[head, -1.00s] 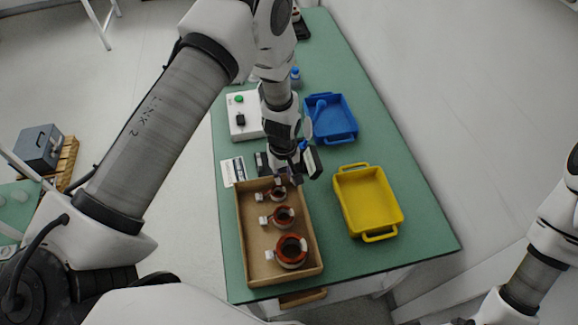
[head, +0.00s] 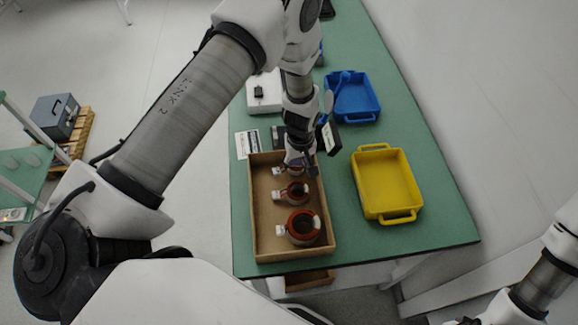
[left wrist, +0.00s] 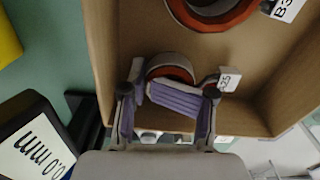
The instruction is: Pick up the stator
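A cardboard box (head: 264,247) holds three copper-red ring stators with white tags: a large near one (head: 303,226), a middle one (head: 295,193) and a small far one (head: 281,171). My left gripper (head: 301,166) is low over the far end of the box, at the small stator, and partly covers it. In the left wrist view, the small stator (left wrist: 168,72) shows just beyond the purple-padded fingers of my left gripper (left wrist: 170,95). The fingers look apart; contact with the stator cannot be told. A larger stator (left wrist: 212,12) is at the top. My right gripper is out of view.
A yellow bin (head: 386,184) stands right of the box, and a blue bin (head: 352,97) stands behind it. A white device (head: 264,92) and a label card (head: 248,144) are at the box's far left. Green table (head: 440,220) is clear at the front right.

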